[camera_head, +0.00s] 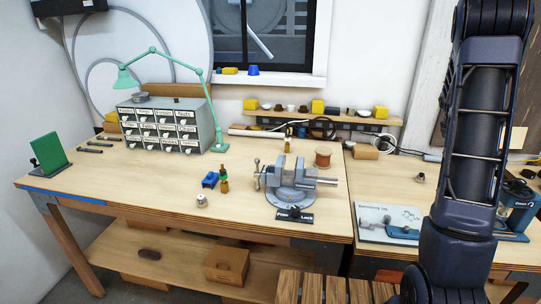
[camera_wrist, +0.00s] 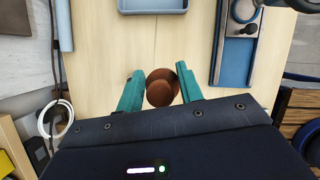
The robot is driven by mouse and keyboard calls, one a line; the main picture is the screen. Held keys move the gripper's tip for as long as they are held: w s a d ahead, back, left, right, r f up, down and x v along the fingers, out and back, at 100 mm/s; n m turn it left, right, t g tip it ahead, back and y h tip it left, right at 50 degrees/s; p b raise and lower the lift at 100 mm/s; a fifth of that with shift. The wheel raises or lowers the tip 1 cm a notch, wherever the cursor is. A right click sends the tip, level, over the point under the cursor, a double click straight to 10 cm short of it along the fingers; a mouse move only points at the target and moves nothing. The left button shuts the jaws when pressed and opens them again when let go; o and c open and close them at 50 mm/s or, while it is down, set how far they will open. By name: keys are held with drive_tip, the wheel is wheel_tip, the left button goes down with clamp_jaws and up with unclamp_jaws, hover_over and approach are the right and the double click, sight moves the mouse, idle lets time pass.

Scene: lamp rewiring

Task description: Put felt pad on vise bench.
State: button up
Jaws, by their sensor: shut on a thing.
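My gripper (camera_wrist: 158,80) has two teal fingers in the wrist view. They are closed on a round brown piece (camera_wrist: 161,94), which looks like the felt pad, above a pale wooden surface. Its lower side is hidden, and I cannot tell its height above the wood. In the head view my arm stands at the right, and my gripper is not visible there. The vise bench (camera_head: 135,187) is the large wooden bench at the left and middle. A grey vise (camera_head: 291,186) on a round base stands near its front edge, away from my arm.
A drawer cabinet (camera_head: 158,127), green lamp (camera_head: 151,51) and copper spool (camera_head: 323,155) are on the vise bench.

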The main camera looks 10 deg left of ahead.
drive_tip(key=w+a+n+t+y, duration=0.1)
drive_tip(key=w+a+n, duration=0.3)
drive_tip(key=w+a, duration=0.6)
drive_tip(key=w+a+n+t+y, duration=0.15)
drive_tip(key=w+a+n, duration=0.4)
drive_tip(key=a, duration=0.95)
drive_tip(key=w+a+r+n+y, duration=0.1)
drive_tip(key=w+a+r+n, duration=0.1)
drive_tip(key=a, duration=0.7)
drive_tip(key=w+a+r+n, duration=0.1)
drive_tip(key=w+a+n, duration=0.15)
drive_tip(key=a, duration=0.75)
drive_tip(key=w+a+r+n+y, duration=0.1)
drive_tip(key=w+a+r, duration=0.15)
drive_tip(key=a, duration=0.65)
drive_tip(key=shift+t, duration=0.55)
wheel_tip(320, 180, down, 20)
drive_tip(key=shift+a+f, duration=0.15)
drive_tip(key=shift+f, duration=0.05)
drive_tip(key=o, duration=1)
drive_tip(key=shift+f, duration=0.1)
drive_tip(key=shift+c, duration=0.2)
drive_tip(key=shift+w, duration=0.1)
